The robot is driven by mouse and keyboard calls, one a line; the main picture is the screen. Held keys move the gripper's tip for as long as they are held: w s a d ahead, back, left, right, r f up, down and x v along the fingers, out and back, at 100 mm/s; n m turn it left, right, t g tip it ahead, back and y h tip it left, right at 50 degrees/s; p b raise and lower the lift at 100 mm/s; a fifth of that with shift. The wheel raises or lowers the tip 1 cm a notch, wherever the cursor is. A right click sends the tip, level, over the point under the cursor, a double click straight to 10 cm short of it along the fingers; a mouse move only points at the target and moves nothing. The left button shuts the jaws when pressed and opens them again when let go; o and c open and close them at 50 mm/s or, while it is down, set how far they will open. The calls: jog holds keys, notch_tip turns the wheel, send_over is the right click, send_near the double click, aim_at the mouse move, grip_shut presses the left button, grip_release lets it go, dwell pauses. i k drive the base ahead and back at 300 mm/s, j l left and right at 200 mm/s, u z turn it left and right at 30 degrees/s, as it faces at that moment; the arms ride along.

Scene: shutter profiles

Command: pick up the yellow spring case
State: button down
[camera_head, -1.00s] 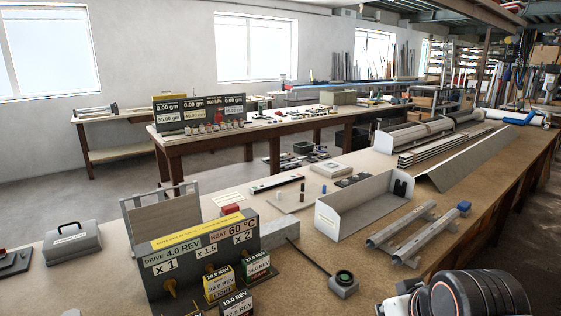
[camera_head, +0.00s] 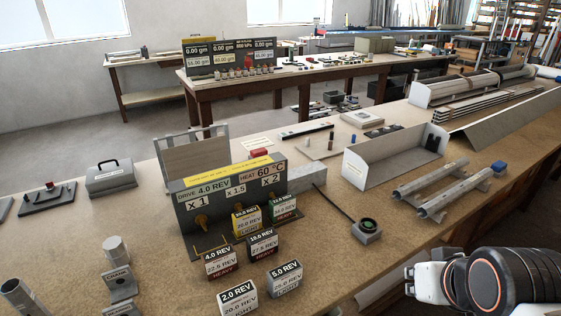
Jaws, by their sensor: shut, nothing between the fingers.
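The yellow spring case (camera_head: 246,220) is a small upright box with a yellow label face.
More cases stand nearer: one marked HEAVY (camera_head: 220,263), one marked 2.0 REV (camera_head: 238,297) and one marked 5.0 REV (camera_head: 286,280). A small block with a black dial (camera_head: 367,229) and metal tubes (camera_head: 430,190) lie right. Bare bench lies between the cases and my arm.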

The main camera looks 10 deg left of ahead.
aim_at(247, 220)
jog(key=i+j+u, duration=0.1)
jog(key=j+u, duration=0.2)
jog(key=i+j+u, duration=0.25)
jog(key=j, duration=0.2)
jog(key=i+j+u, duration=0.1)
jog(key=j+u, duration=0.2)
